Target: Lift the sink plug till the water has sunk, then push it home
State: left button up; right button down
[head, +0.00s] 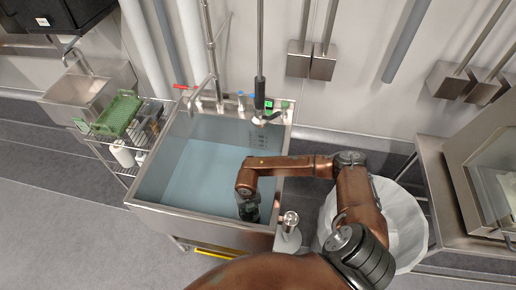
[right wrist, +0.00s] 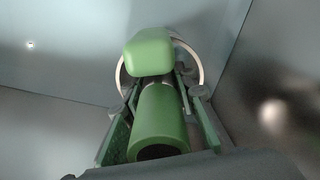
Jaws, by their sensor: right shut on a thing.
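The steel sink (head: 247,227) holds blue-grey water (head: 200,165) with a flat surface below the rim. My right arm reaches over the sink's right side, and my right gripper (head: 248,207) points down at the front right of the basin. In the right wrist view, my right gripper (right wrist: 158,90) is shut on the green sink plug, whose cylinder (right wrist: 160,112) lies between the fingers and whose rounded block (right wrist: 149,52) is beyond. A pale ring (right wrist: 203,68) shows behind the block. I cannot tell whether the plug is seated or raised. My left gripper is not in view.
A hanging spray tap (head: 260,95) and pipes stand at the sink's back edge. A wire shelf with a green rack (head: 118,115) is at the left. A white-lined bin (head: 400,215) stands right of the sink, close to my right arm.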

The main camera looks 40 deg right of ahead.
jog(key=shift+f, duration=0.1)
jog(key=c, duration=1.5)
grip_release()
notch_tip(320, 180, up, 12)
jog(key=shift+f, duration=0.1)
